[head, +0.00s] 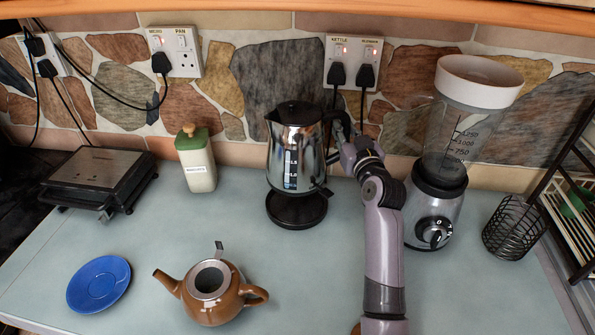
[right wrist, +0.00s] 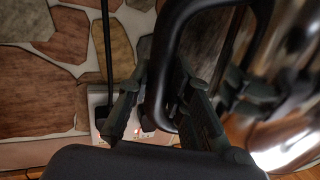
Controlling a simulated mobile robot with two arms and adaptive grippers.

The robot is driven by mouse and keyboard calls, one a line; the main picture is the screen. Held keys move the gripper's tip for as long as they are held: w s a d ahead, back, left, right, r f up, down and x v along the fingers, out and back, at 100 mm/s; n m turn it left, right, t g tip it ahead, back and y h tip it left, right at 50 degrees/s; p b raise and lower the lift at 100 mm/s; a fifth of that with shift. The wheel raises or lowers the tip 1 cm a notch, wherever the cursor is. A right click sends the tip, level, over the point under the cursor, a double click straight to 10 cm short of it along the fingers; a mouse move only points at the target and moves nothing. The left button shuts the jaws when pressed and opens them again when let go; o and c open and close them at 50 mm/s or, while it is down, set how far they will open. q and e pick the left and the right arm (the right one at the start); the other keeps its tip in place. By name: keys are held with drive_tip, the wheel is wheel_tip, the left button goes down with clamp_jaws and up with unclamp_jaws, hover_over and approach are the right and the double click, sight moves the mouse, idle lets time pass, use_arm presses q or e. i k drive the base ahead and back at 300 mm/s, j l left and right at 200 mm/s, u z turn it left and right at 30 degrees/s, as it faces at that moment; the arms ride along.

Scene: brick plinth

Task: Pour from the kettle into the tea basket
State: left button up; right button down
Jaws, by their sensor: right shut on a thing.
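The shiny metal kettle (head: 292,158) with a black lid stands upright at the back middle, over its round black base (head: 297,212); I cannot tell whether a small gap separates them. My right gripper (head: 346,138) is at the kettle's right side, shut on its black handle, which also shows between the fingers in the right wrist view (right wrist: 160,75). The metal tea basket (head: 209,279) sits in the open mouth of the brown teapot (head: 212,306) at the front, its tab pointing back. The basket is apart from the kettle. My left gripper is not in view.
A blender (head: 438,215) stands right of my right arm, with a wire basket (head: 513,228) beyond it. A green-lidded bottle (head: 197,165) and a grill (head: 97,178) are at left. A blue saucer (head: 98,284) lies left of the teapot. Counter between kettle and teapot is clear.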

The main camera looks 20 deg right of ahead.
sight(209, 279)
drive_tip(key=k+j+z, duration=0.1)
drive_tip(key=j, duration=0.35)
drive_tip(key=k+j, duration=0.25)
drive_tip(key=j, duration=0.2)
drive_tip(key=k+j+z, duration=0.15)
drive_tip(key=j, duration=0.25)
drive_tip(key=k+j+z, duration=0.1)
drive_tip(key=k+j, duration=0.15)
drive_tip(key=j, duration=0.2)
